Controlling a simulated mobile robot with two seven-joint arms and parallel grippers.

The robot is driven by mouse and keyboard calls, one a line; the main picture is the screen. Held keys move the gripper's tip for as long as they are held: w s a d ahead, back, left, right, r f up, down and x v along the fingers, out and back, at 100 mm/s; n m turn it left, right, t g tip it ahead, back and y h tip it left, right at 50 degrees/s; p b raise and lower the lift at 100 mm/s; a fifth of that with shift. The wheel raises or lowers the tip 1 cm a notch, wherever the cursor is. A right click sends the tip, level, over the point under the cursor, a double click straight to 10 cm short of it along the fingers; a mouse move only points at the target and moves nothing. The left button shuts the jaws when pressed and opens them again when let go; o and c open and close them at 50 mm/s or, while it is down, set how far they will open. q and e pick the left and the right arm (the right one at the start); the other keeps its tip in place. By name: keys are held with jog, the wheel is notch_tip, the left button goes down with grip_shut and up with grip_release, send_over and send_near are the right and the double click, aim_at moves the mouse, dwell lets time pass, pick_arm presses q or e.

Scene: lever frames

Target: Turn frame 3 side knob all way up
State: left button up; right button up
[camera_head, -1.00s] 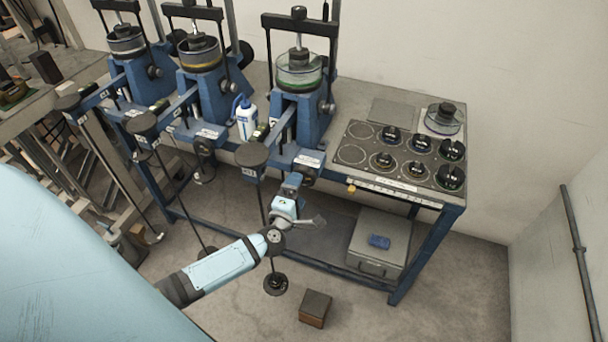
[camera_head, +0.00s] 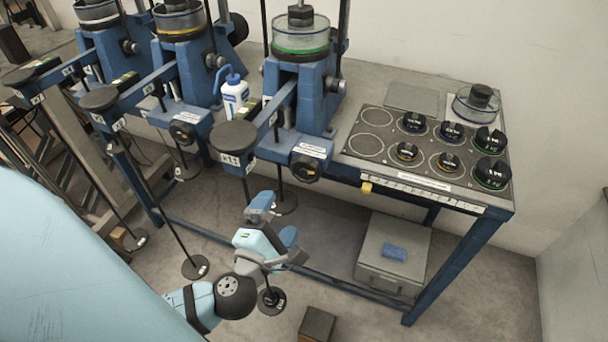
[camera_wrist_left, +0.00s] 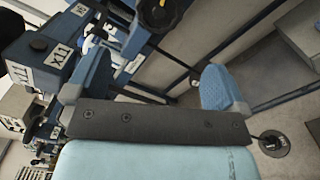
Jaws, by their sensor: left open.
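Three blue lever frames stand along the bench, and I take the rightmost, with the green-ringed dish, as frame 3 (camera_head: 303,95). A black knob (camera_head: 306,169) sits at its lower right front, beside a white label. A smaller dark knob (camera_head: 333,84) shows on its right side, higher up. My left gripper (camera_head: 277,218) is open and empty, below and left of the lower knob, not touching it. In the left wrist view, a black knob (camera_wrist_left: 161,12) shows ahead at the top, beyond the gap between the blue fingers (camera_wrist_left: 158,66). My right gripper is not in view.
A round black lever end (camera_head: 234,136) juts out above my left gripper. Hanging weights (camera_head: 271,300) are close by.

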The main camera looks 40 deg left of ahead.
aim_at(302, 173)
pick_arm(q)
jog(key=x, duration=1.3)
jog(key=shift+w+a, duration=0.1)
jog(key=shift+w, duration=0.05)
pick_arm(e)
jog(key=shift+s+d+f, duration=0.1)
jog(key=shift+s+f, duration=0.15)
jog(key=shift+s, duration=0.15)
